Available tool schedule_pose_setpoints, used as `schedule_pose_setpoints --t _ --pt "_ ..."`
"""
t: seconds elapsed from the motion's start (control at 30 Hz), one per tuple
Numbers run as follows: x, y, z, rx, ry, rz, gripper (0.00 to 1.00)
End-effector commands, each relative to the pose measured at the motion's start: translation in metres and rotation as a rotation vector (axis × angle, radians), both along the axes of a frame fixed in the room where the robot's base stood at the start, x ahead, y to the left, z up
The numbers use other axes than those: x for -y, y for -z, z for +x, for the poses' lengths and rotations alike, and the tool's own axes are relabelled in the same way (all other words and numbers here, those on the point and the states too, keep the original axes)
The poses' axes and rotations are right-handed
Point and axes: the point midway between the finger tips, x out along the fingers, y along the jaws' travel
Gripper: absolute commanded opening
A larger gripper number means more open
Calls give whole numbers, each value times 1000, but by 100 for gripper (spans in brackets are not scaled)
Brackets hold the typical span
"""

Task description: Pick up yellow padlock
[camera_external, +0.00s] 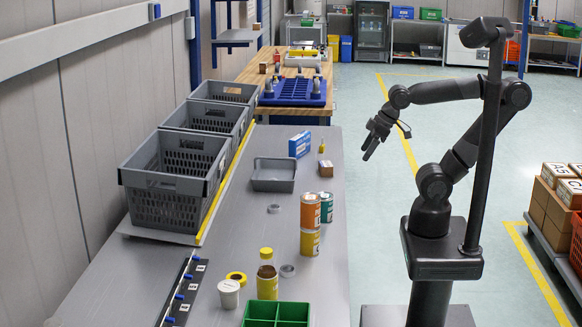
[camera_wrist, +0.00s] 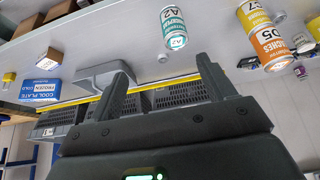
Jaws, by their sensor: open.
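A small yellow object (camera_external: 322,148), which looks like the padlock, is on the grey table near its right edge, by the blue box. In the wrist view it seems to be the small yellow shape (camera_wrist: 8,77) at the left edge, too small to make out in detail. My gripper (camera_external: 367,153) hangs in the air to the right of the table, beside the yellow object and apart from it. In the wrist view its two fingers (camera_wrist: 157,80) are spread with nothing between them.
Near the yellow object are a blue box (camera_external: 300,144), a small brown box (camera_external: 326,169) and a shallow grey tray (camera_external: 273,185). Orange (camera_external: 310,209) and teal (camera_external: 326,208) cans stand nearer the camera. Grey crates (camera_external: 172,208) line the left. Bare table lies around the tray.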

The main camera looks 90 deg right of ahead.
Motion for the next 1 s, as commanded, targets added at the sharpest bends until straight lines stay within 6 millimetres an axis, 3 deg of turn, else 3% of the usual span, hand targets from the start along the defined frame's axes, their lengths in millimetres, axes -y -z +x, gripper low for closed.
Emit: schedule_pose_setpoints --t 0.17,0.33,0.63,0.77,1.0 --pt "0 0 0 0 0 0 76" --pt "0 0 0 0 0 0 64" --pt "3 -3 6 -3 5 -4 64" --pt "16 -14 27 -19 22 -21 64" --pt "68 -37 94 -66 54 -61 64"
